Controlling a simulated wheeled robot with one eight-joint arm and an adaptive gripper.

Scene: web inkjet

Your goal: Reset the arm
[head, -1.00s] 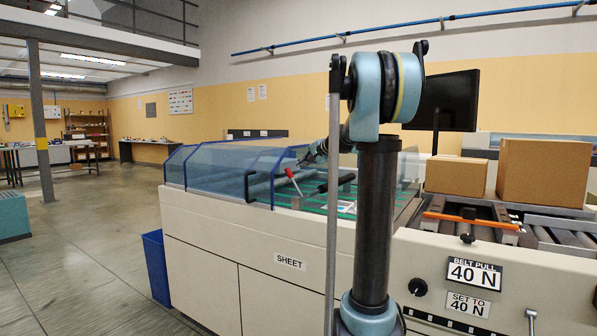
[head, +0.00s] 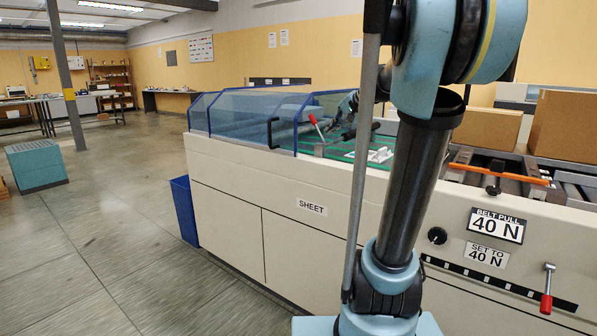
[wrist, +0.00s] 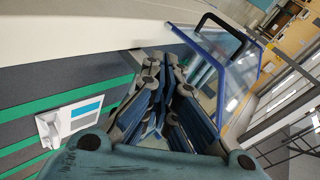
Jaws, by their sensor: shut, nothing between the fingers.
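My arm (head: 420,170) stands close in front of the head camera, its dark tube leaning to the right. In the wrist view my gripper (wrist: 166,72) is shut with nothing between its fingers. It points along the machine, over the pale edge beside the green-striped bed (wrist: 60,85).
The long cream machine (head: 240,215) carries a blue-edged clear cover (head: 255,115), which also shows in the wrist view (wrist: 215,55). Cardboard boxes (head: 570,125) stand on rollers at right. A blue bin (head: 184,210) stands at its left end. Open floor (head: 90,240) lies left.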

